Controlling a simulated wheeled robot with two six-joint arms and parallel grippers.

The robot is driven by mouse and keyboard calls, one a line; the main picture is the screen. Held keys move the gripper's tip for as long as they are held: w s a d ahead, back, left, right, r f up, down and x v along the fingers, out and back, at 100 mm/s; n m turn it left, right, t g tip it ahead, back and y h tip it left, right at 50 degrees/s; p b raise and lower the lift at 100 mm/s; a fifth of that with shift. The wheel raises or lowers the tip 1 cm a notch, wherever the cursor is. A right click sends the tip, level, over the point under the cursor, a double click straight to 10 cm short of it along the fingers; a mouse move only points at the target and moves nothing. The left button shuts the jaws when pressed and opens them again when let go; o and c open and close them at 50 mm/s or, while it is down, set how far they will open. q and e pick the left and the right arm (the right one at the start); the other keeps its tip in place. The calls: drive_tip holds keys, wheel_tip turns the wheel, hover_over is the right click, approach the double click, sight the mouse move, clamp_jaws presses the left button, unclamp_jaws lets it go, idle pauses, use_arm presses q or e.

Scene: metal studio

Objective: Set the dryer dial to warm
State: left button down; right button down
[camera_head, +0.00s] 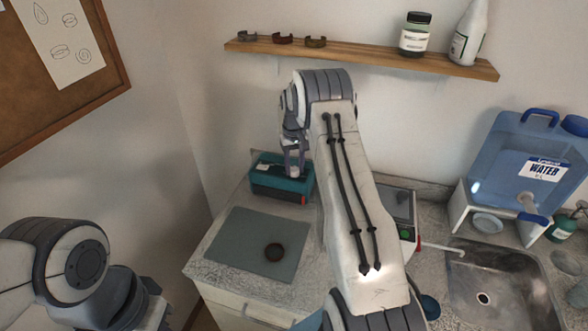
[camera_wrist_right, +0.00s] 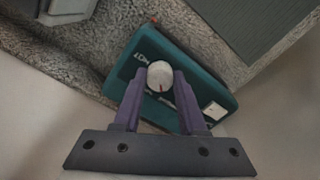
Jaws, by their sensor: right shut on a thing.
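The dryer (camera_head: 267,181) is a teal box with a dark band, standing at the back left of the counter against the wall. The mark points toward the gripper's palm. The label lettering is too small or covered to read. My right gripper (camera_wrist_right: 158,84) is shut on the dial, one finger on each side. In the head view my right gripper (camera_head: 294,168) reaches down onto the dryer. My left arm is at the lower left, its fingertips out of view.
A scale-like device (camera_head: 400,206), a sink (camera_head: 500,285) and a blue water container (camera_head: 527,155) are to the right. A wooden shelf (camera_head: 370,57) with bottles hangs above.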

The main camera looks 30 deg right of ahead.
sight(294, 169)
drive_tip(key=m, duration=0.4)
drive_tip(key=shift+m+b, duration=0.3)
drive_tip(key=shift+m, duration=1.6)
drive_tip(key=shift+r+m, duration=0.1)
drive_tip(key=shift+m, duration=0.2)
drive_tip(key=shift+c, duration=2.3)
unclamp_jaws()
wheel_tip(294, 169, up, 6)
drive_tip(key=shift+r+b, duration=0.15)
drive_tip(key=shift+b, duration=1.05)
drive_tip(key=shift+r, duration=0.55)
